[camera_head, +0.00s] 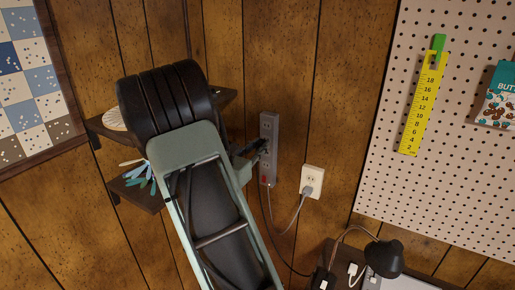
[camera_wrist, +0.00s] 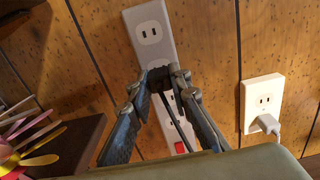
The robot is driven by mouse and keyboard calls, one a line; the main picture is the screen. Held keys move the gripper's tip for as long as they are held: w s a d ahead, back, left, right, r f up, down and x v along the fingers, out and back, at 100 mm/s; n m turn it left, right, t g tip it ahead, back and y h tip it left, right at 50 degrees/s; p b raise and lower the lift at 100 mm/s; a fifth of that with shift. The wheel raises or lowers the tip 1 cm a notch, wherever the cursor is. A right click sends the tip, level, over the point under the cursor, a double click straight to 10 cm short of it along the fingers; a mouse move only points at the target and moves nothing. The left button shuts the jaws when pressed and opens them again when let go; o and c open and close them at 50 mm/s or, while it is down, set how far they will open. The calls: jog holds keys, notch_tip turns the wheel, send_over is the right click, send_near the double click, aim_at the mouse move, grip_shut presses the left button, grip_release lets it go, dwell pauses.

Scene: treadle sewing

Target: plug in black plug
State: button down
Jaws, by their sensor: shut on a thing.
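The grey power strip (camera_head: 270,127) is mounted upright on the wood-panelled wall, with a red switch (camera_head: 266,181) at its lower end. In the wrist view the strip (camera_wrist: 147,22) shows a free outlet at its top. The black plug (camera_wrist: 158,79) sits between my fingertips against the middle of the strip, its cord running down. I cannot tell whether its prongs are fully in, because the plug hides the outlet. My gripper (camera_wrist: 161,83) is shut on the plug; in the head view my gripper (camera_head: 260,147) reaches the strip from the left.
A white wall outlet (camera_head: 313,177) with a grey-white plug in it is right of the strip. Small wooden shelves (camera_head: 137,190) with colourful items are at the left. A black lamp (camera_head: 384,257) and a pegboard (camera_head: 460,180) are at the right.

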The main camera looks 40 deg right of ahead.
jog(key=shift+x, duration=0.85)
jog(key=c, duration=1.7)
grip_release()
jog(key=shift+w+d, duration=0.1)
jog(key=v, duration=1.2)
jog(key=shift+f, duration=0.1)
